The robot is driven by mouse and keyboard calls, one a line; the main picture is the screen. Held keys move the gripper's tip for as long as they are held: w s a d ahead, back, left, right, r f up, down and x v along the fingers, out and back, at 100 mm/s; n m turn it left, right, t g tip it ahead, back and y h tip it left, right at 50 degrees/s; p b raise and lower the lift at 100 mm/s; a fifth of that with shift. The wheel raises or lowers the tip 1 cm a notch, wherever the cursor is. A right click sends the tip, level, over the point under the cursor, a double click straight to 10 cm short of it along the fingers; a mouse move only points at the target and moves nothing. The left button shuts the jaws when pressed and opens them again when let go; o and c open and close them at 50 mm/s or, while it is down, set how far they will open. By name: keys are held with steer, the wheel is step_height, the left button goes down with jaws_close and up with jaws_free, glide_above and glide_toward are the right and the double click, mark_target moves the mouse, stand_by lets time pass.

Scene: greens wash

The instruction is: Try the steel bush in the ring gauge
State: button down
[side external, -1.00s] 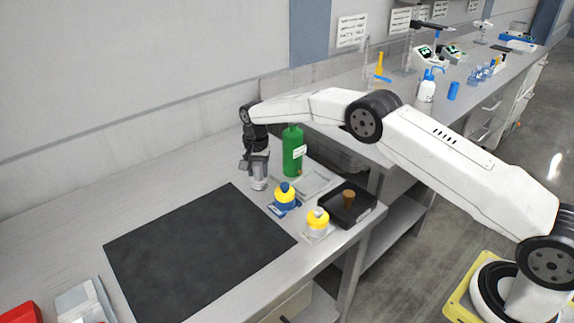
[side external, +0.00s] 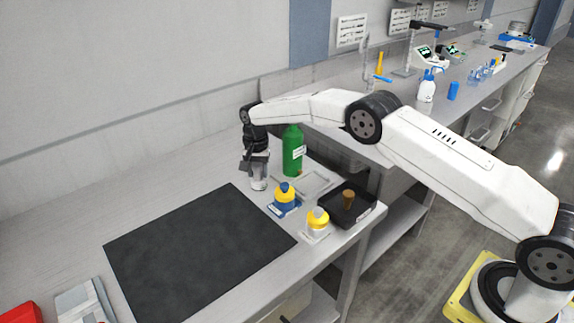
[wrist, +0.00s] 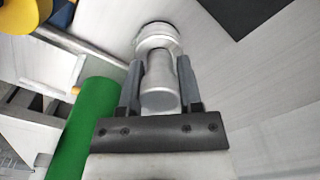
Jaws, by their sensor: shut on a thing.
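A plain grey metal cylinder, which looks like the steel bush (wrist: 160,88), is between the jaws of my gripper (wrist: 158,80) in the wrist view. A wider, pale, stepped round metal part (wrist: 157,36), possibly the ring gauge, shows at its far end. I cannot tell whether the bush is inside it, resting on it or above it. In the side view my gripper (side external: 257,172) points down close over the bench, with pale metal (side external: 259,184) below the fingers. The fingers hide part of the bush there.
A green bottle (side external: 292,151) stands close to the right of my gripper. Blue-and-yellow (side external: 285,197) and white-and-yellow (side external: 318,222) containers stand in front, beside a black tray (side external: 366,211). A dark mat (side external: 195,250) covers the front bench. The bench left of my gripper is clear.

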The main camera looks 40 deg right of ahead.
steer(key=shift+a, duration=0.1)
stand_by(0.3)
steer(key=shift+r, duration=0.45)
steer(key=shift+r, duration=0.1)
steer(key=shift+d, duration=0.2)
stand_by(0.6)
steer(key=shift+f, duration=0.75)
stand_by(2.2)
steer(key=shift+r, duration=0.15)
steer(key=shift+r, duration=0.25)
steer(key=shift+r, duration=0.3)
steer(key=shift+r, duration=0.25)
stand_by(0.3)
